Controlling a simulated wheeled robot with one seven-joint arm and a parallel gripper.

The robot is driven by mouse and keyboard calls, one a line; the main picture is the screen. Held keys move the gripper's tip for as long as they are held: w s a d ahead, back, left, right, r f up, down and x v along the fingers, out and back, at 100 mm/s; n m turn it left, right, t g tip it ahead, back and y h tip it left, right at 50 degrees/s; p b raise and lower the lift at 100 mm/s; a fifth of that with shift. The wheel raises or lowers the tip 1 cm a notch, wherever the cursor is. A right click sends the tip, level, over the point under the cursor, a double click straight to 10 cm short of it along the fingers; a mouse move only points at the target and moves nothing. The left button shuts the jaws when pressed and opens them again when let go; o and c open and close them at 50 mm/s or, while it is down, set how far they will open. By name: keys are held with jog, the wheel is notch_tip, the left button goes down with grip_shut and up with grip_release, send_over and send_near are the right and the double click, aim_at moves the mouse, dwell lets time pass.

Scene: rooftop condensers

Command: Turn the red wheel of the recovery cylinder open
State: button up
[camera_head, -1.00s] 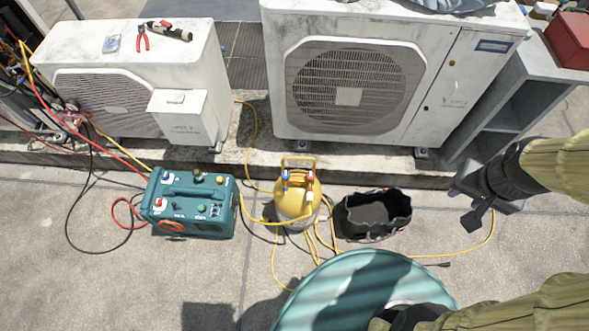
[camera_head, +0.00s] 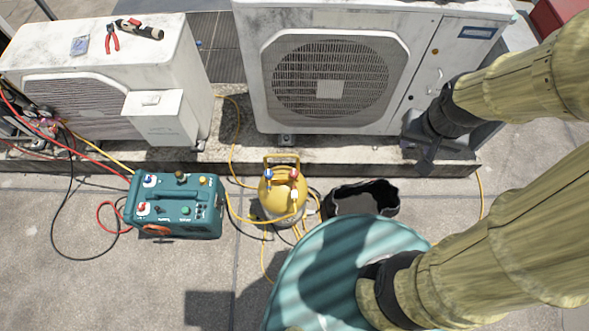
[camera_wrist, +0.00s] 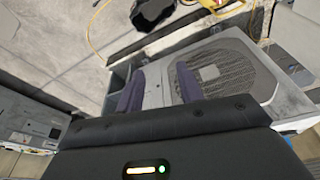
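The recovery cylinder (camera_head: 283,203) is yellow on top and stands upright on the paving, with a yellow carrying handle. Its small red wheel (camera_head: 294,174) is on the right of its top, and a blue wheel (camera_head: 268,174) is on the left. My gripper (camera_head: 425,152) is in front of the large condenser's lower right, well to the right of the cylinder and touching neither wheel. In the wrist view its two purple fingers (camera_wrist: 160,88) are apart with nothing between them. The red wheel cannot be made out in the wrist view.
A teal recovery machine (camera_head: 175,207) stands left of the cylinder, and a black open bag (camera_head: 362,198) to its right. A teal drum (camera_head: 320,262) stands in front. The large condenser (camera_head: 400,30) stands behind. Yellow hoses (camera_head: 232,150) run around the cylinder.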

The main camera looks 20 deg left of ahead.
jog(key=o, duration=0.3)
jog(key=shift+s, duration=0.15)
jog(key=m+g+b, duration=0.3)
jog(key=m+b, duration=1.7)
jog(key=m, duration=0.4)
send_over(294, 173)
notch_tip(294, 173, down, 38)
jog(key=shift+f, duration=0.1)
jog(key=shift+f, duration=0.15)
notch_tip(294, 173, down, 17)
jog(key=b, duration=0.3)
